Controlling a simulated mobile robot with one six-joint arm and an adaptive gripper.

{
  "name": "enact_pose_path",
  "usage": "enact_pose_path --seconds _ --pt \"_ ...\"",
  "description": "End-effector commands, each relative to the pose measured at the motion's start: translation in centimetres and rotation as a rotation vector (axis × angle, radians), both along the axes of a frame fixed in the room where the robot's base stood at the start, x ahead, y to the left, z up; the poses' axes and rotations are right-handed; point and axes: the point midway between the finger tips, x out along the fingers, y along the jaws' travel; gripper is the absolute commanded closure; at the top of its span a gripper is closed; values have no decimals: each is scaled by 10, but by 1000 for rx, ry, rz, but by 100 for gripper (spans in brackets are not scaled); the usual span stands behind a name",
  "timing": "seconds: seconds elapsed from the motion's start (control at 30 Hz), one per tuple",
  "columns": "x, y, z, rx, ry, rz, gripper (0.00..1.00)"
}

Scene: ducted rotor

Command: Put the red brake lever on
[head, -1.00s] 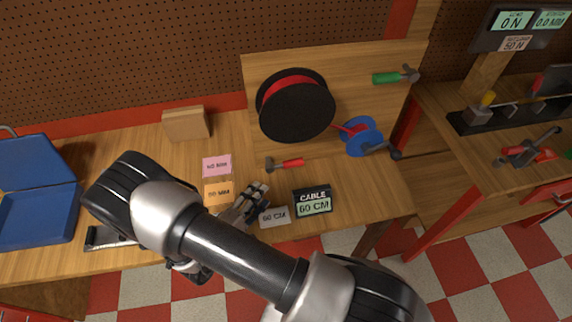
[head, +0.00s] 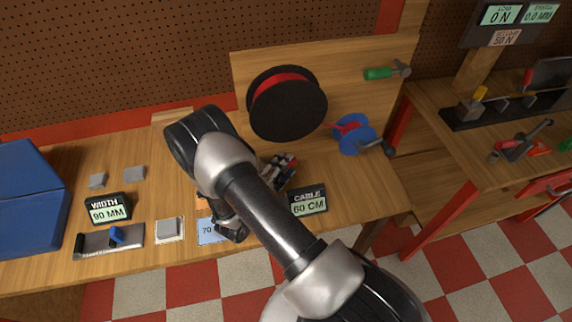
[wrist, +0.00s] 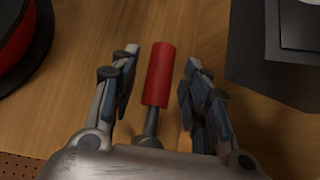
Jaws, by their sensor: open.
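The red brake lever (wrist: 159,75) shows in the wrist view as a red cylindrical handle on a grey metal shank, lying on the wooden bench. My gripper (wrist: 161,60) is open, with one finger on each side of the red handle and visible gaps to it. The shank runs down toward my palm, and its far end is hidden. In the head view my gripper (head: 280,170) is low over the bench below the large black-and-red reel (head: 287,103). The lever is mostly or wholly hidden there by my gripper.
The cable display box (head: 308,202) stands close to the right of my gripper. The width display (head: 107,208) and a blue case (head: 25,200) are at left.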

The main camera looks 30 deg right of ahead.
Motion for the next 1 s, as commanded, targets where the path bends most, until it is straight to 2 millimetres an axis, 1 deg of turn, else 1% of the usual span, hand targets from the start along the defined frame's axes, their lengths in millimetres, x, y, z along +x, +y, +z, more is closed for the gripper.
enact_pose_path --seconds 0.03,0.17,0.47,0.57,1.0 --pt "3 -6 -1 0 -2 -3 57" --pt "7 -13 -1 1 -2 -1 57" --pt "9 -15 -1 1 -1 1 57" --pt "9 -15 -1 1 -1 1 62" --pt "8 -15 -1 0 -1 0 92"
